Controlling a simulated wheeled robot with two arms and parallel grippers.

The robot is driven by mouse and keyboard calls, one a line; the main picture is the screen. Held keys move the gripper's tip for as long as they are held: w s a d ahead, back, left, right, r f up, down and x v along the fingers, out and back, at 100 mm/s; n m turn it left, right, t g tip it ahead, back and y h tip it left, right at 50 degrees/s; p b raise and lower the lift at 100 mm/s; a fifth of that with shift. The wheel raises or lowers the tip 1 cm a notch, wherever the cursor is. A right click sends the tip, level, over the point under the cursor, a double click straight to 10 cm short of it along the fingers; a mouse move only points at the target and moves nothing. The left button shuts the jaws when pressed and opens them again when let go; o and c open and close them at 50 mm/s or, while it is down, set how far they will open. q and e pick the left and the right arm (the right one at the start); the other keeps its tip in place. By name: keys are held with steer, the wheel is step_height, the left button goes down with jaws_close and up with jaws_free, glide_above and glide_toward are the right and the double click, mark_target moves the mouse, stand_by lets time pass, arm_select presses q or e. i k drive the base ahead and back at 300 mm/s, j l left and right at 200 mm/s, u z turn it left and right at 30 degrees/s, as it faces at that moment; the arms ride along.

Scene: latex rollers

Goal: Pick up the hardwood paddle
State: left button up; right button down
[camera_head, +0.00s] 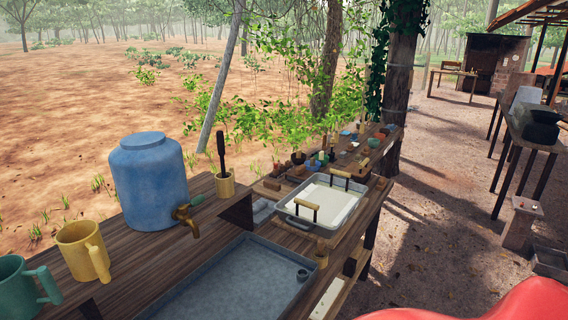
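A dark, slim-handled tool (221,150) stands nearly upright in a light wooden cup (225,185) on the wooden bench. It may be the hardwood paddle; its lower end is hidden inside the cup. The cup is just right of the blue barrel with its tap. Neither of my grippers is in view.
A blue barrel (149,181), a yellow mug (84,250) and a green mug (24,289) stand left on the bench. A grey sink tray (235,285) fills the front. A white-filled tray (330,202) with handles and several small pots lie farther back. Open ground lies right.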

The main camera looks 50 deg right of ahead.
mark_target(220, 136)
steer(key=z, duration=1.25)
steer(key=i+l, duration=0.15)
steer(key=l, duration=0.15)
steer(key=i+l, duration=0.1)
steer(key=l, duration=0.15)
steer(key=u, duration=0.05)
